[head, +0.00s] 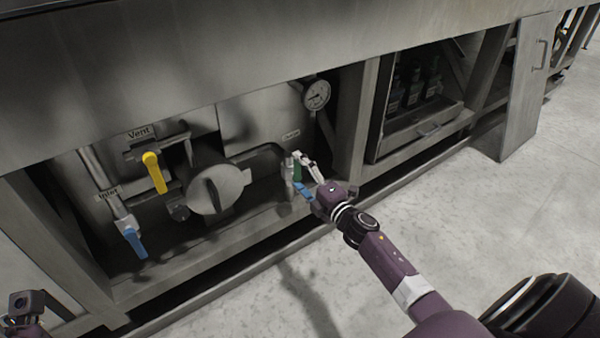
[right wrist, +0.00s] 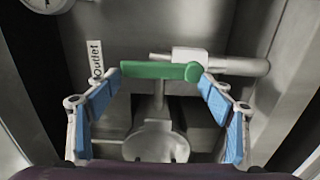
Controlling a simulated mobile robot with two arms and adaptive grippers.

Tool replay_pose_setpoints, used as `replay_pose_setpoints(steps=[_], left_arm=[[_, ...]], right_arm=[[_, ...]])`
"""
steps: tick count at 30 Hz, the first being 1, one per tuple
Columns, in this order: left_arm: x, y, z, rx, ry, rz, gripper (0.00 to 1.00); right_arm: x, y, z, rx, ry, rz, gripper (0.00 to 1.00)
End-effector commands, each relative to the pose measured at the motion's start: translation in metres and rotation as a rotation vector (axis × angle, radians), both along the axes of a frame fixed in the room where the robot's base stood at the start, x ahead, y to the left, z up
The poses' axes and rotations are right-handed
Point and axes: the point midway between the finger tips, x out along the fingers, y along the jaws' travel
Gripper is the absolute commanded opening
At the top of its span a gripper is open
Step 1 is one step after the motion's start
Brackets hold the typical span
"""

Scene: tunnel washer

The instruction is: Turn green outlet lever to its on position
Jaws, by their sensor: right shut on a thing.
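The green outlet lever (head: 297,171) is on the pipe at the right end of the open bay. In the right wrist view the green lever (right wrist: 158,70) lies crosswise, its two ends between the blue-padded fingertips of my right gripper (right wrist: 160,77). My right gripper (head: 305,174) is shut on the lever, reaching in from the right in the head view. The "Outlet" label (right wrist: 96,60) is left of the lever. Part of my left arm shows at the lower left corner of the head view; its fingers are not clear.
A yellow vent lever (head: 155,172) and a blue inlet lever (head: 135,243) hang at the left of the bay. A round cover (head: 217,190) is between them and the outlet. A gauge (head: 317,94) is above. A frame post (head: 357,120) stands close right. The floor in front is clear.

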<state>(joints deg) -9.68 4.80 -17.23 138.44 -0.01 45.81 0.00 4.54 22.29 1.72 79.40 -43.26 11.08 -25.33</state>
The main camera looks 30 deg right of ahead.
Motion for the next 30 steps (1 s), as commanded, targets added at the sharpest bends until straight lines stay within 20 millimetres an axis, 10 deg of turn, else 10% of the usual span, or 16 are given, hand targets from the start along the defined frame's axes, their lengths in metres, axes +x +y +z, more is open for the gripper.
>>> replay_pose_setpoints(steps=[12, 13, 17, 30], left_arm=[[0.0003, 0.0001, -0.0002, 0.001, 0.002, 0.001, 0.4], [0.0003, 0.0001, -0.0002, 0.0, 0.002, 0.001, 0.4], [0.0004, 0.0002, -0.0004, 0.0, 0.003, 0.001, 0.4], [0.0009, 0.0005, -0.0009, 0.0, 0.005, 0.002, 0.4]], right_arm=[[-0.0003, 0.0012, -0.001, -0.019, 0.001, 0.002, 0.31], [-0.0003, 0.0012, -0.001, -0.019, 0.001, 0.002, 0.76], [-0.0003, 0.0011, -0.0009, -0.016, 0.001, 0.002, 0.91], [-0.0071, 0.0001, -0.0009, -0.011, 0.0, 0.001, 0.92]])
